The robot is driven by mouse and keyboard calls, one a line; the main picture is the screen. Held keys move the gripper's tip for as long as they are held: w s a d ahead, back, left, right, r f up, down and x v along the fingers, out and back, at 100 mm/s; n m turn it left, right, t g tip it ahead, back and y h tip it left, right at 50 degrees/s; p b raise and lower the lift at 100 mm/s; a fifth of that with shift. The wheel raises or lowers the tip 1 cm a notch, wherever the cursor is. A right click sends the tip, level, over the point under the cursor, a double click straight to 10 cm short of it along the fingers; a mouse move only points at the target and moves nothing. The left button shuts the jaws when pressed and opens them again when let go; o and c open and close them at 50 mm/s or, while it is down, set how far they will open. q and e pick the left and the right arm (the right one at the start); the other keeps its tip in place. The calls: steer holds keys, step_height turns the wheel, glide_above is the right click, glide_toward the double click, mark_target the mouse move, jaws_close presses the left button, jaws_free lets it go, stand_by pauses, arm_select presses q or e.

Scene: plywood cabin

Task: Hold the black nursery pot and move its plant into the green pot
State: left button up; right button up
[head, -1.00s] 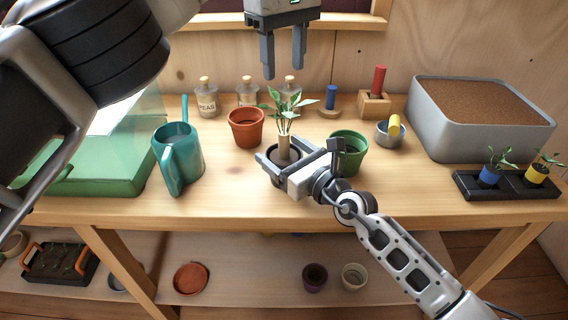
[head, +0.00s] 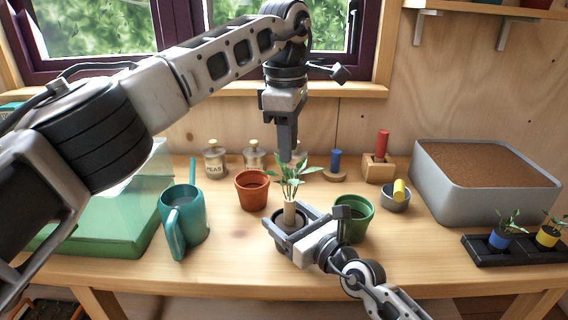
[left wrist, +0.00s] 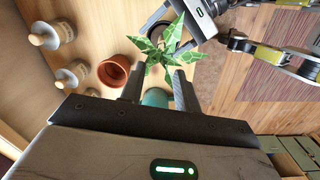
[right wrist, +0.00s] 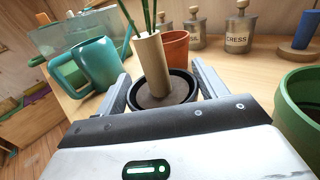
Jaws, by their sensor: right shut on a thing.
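The black nursery pot (right wrist: 182,86) stands upright on the bench, and its rim and dark soil show in the right wrist view. My right gripper (head: 288,222) is shut on this pot from the front. The plant (head: 294,172) has green leaves above a tan sleeve (right wrist: 152,62) that stands slightly tilted in the soil. My left gripper (head: 287,152) points down right above the plant. In the left wrist view its fingers are apart, with the leaves (left wrist: 166,46) showing between and beyond them. The green pot (head: 356,222) stands just right of the black pot, with a dark interior.
A terracotta pot (head: 252,190) stands behind left of the black pot, and a teal watering can (head: 184,222) further left. Labelled jars (head: 215,162) line the back. A small metal bowl (head: 394,200) and a grey soil bin (head: 480,195) are at right.

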mark_target(291, 197)
arm_select(q)
steer(key=f+n, duration=0.3)
steer(key=f, duration=0.2)
steer(key=f+n, duration=0.4)
steer(key=f, duration=0.1)
steer(key=f+n+h, duration=0.1)
steer(key=f+n, duration=0.2)
steer(key=f, duration=0.1)
steer(key=shift+d+f+n+t, duration=0.25)
steer(key=shift+f+n+t, duration=0.15)
jaws_close()
steer(key=shift+r, duration=0.1)
steer(key=shift+r, duration=0.15)
stand_by(0.4)
steer(key=shift+r, duration=1)
